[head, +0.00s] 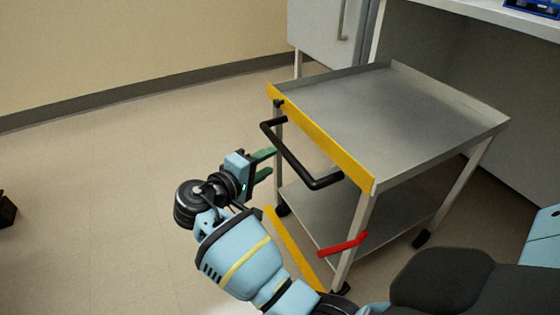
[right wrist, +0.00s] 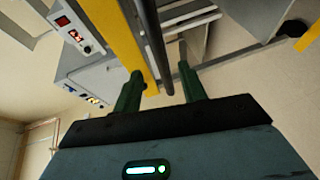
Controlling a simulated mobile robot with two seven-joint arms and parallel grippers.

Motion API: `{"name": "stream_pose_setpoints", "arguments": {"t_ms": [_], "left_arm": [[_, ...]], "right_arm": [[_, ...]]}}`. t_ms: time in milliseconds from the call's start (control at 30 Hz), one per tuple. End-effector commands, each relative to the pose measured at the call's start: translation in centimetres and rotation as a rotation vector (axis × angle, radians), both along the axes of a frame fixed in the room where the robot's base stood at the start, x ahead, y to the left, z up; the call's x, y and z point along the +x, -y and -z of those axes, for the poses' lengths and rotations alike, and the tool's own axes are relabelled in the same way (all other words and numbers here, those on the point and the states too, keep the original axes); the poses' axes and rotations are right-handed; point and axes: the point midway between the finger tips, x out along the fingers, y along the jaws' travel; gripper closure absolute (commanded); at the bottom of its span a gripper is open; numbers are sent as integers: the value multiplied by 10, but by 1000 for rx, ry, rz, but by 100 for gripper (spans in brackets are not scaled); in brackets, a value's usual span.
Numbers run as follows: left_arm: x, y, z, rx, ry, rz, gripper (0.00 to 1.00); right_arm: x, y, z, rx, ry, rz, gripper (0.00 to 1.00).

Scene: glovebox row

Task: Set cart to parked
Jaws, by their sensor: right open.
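The cart (head: 400,110) is a grey metal trolley with two shelves, a yellow front edge (head: 325,142) and dark wheels. A black bar handle (head: 292,163) stands out from that edge. A red lever (head: 343,244) sticks out low at the near front leg, nearly level. My right gripper (head: 270,163) is open, its green fingertips close to the handle's left side. In the right wrist view, the black handle bar (right wrist: 156,45) runs between the two open fingers (right wrist: 160,85). Whether they touch it I cannot tell. My left gripper is not in view.
A white cabinet (head: 320,27) stands behind the cart at the wall. A bench (head: 500,14) with a blue item runs along the back right. The floor (head: 110,180) on the left is mostly clear.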

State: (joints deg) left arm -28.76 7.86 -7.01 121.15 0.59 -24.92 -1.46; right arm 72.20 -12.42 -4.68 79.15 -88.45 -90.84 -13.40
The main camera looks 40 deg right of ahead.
Motion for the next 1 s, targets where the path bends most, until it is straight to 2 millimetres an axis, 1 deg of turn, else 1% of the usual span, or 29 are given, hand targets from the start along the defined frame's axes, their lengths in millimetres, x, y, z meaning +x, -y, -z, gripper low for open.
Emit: {"name": "stream_pose_setpoints", "arguments": {"t_ms": [33, 233, 333, 733, 833, 1000], "left_arm": [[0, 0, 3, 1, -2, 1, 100], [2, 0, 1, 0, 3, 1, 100], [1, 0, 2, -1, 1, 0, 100], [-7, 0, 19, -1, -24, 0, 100], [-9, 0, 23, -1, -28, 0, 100], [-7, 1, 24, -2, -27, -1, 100]], "right_arm": [[1, 0, 2, -2, 1, 3, 59], [1, 1, 0, -3, 3, 6, 59], [2, 6, 2, -3, 2, 7, 59], [11, 60, 13, -4, 3, 7, 59], [13, 69, 14, -2, 2, 5, 59], [14, 75, 14, -2, 3, 4, 59]]}}
